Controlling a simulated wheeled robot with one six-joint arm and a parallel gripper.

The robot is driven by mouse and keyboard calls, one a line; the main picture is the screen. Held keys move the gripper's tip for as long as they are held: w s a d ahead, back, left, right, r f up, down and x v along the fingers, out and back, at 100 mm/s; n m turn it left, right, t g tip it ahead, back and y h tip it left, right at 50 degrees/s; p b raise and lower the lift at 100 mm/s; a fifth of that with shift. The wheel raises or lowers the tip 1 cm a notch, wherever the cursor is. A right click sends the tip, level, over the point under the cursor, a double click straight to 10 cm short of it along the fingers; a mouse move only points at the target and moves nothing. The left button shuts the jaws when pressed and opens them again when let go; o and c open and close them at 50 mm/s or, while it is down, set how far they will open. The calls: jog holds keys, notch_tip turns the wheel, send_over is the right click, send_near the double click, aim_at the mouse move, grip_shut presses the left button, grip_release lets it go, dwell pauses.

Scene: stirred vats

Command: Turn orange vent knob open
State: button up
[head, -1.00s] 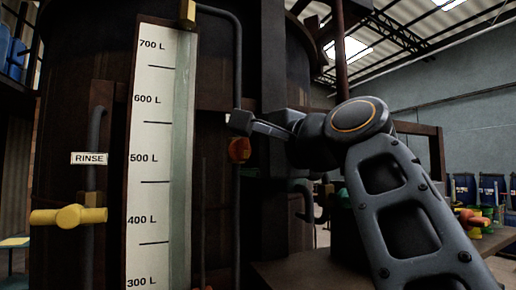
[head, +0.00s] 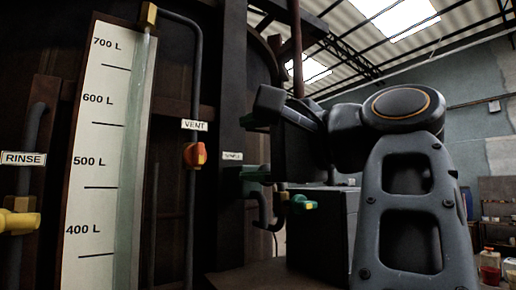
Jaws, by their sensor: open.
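The orange vent knob (head: 195,155) sits on a dark vertical pipe, just below a white VENT label (head: 194,125). It shows a yellow patch and is in full view. My gripper (head: 258,112) is to the right of the knob in the picture and a little higher. Its jaws are open with nothing between them. A clear gap in the picture separates it from the knob; I cannot tell the distance in depth.
A tall litre gauge (head: 100,150) stands left of the knob. A yellow RINSE valve (head: 18,220) is at the left edge. A green-handled valve (head: 303,203) and a small label (head: 232,156) are right of the knob. A dark upright post (head: 232,60) stands behind my gripper.

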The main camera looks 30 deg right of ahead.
jog(key=shift+v, duration=2)
